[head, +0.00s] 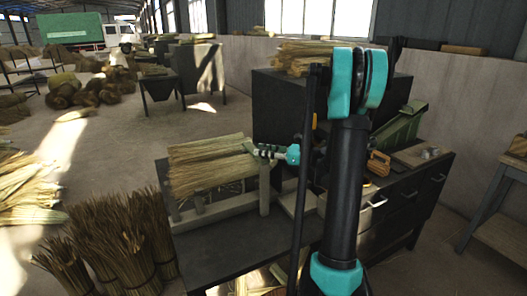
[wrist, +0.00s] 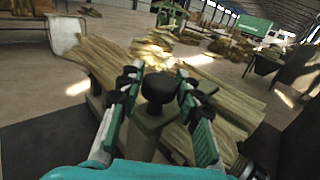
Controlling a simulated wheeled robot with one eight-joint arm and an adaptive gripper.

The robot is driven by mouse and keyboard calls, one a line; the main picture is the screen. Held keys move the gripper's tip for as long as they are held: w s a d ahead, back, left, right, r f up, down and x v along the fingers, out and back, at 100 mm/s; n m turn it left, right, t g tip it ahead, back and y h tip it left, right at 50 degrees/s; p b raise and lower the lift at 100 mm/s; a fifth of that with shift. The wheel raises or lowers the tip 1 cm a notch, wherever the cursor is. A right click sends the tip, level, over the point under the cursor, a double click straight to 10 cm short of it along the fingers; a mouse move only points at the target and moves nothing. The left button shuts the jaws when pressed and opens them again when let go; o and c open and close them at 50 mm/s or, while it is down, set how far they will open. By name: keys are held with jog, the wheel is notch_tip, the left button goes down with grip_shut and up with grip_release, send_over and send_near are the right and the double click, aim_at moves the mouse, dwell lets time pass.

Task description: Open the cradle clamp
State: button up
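The cradle (head: 215,208) is a pale frame on the dark workbench, with a bundle of straw (head: 212,165) lying across it. A pale upright post (head: 264,192) stands at its right end. In the wrist view a round black knob (wrist: 160,88) sits on top of a pale post (wrist: 150,122), and appears to be part of the clamp. My teal gripper (head: 262,149) is at the top of the post at the right end of the straw. In the wrist view my gripper (wrist: 160,82) has its fingers spread on either side of the knob, seemingly without squeezing it.
A dark cabinet (head: 283,108) with straw on top stands behind my arm. A green tool (head: 403,128) and a yellow-handled item (head: 379,163) lie on the bench to the right. Upright straw bundles (head: 125,235) stand on the floor at the front left.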

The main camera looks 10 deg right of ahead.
grip_shut()
jog(key=shift+r, duration=0.1)
jog(key=shift+w+a+r+m+h, duration=0.1)
jog(key=shift+r+m+h, duration=0.1)
jog(key=shift+r, duration=0.15)
jog(key=shift+w+r+m+h, duration=0.1)
jog(key=shift+r+m, duration=0.1)
jog(key=shift+r, duration=0.15)
jog(key=w+a+r+m+g+h, duration=0.3)
jog(key=w+r+m+g+h, duration=0.15)
jog(key=w+r, duration=0.4)
jog(key=w+a+g, duration=0.1)
jog(key=w+a, duration=0.2)
jog(key=w, duration=0.8)
jog(key=shift+r+m, duration=0.35)
jog(key=shift+r, duration=0.1)
